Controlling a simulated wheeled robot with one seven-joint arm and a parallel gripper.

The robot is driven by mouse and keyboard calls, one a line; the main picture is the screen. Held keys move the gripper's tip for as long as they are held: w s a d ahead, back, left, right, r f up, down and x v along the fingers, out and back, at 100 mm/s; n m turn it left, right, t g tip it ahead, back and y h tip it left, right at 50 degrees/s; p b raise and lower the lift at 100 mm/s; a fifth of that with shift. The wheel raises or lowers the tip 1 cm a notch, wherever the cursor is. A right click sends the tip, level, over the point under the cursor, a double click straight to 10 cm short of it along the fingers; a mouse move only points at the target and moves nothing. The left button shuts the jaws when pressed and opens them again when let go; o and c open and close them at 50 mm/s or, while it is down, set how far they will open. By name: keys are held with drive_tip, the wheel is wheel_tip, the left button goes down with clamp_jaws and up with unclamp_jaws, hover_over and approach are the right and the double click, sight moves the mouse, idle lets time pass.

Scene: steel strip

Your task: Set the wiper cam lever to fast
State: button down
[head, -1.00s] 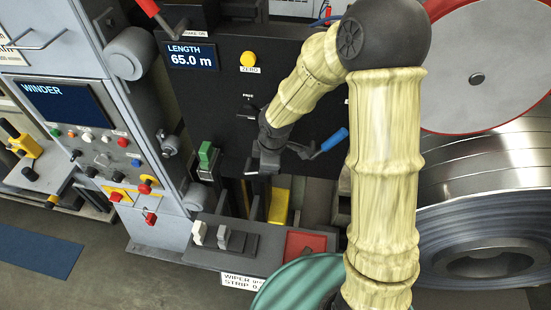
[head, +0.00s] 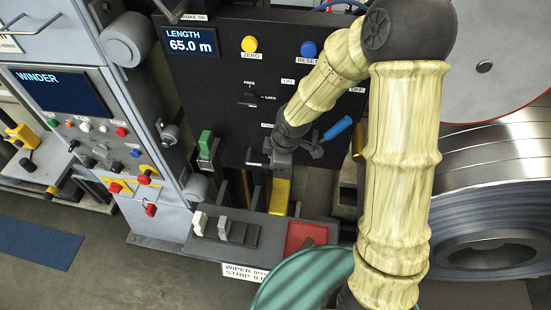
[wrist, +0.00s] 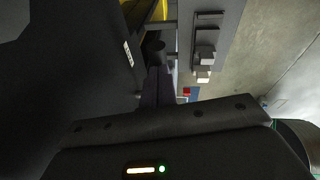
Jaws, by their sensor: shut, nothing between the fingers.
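My gripper (head: 256,163) hangs in front of the black panel, low and left of the blue-handled lever (head: 336,128). In the wrist view its dark fingers (wrist: 157,88) are shut with nothing held. A dark round post or knob (wrist: 153,48) shows just past the fingertips; I cannot tell whether they touch it. The blue-handled lever slants up to the right, its inner end behind my wrist. I cannot tell which part is the wiper cam lever; the label (head: 267,126) beside my wrist is partly covered. A wiper label (head: 245,271) is on the front edge of the lower ledge.
A green-handled lever (head: 206,143) stands left of my gripper. A yellow block (head: 280,196) is below it. The ledge bears white and grey rockers (head: 222,228) and a red pad (head: 302,236). The steel coil (head: 490,220) is at right, the winder console (head: 48,90) at left.

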drive_tip(key=shift+s+d+f, duration=0.3)
drive_tip(key=shift+f, duration=0.1)
drive_tip(key=s+d+r+p, duration=0.1)
drive_tip(key=d+r+p, duration=0.4)
drive_tip(key=r+p, duration=0.3)
drive_tip(key=shift+s+d+p, duration=0.35)
drive_tip(key=shift+s+p, duration=0.05)
idle(0.4)
drive_tip(key=shift+w, duration=0.1)
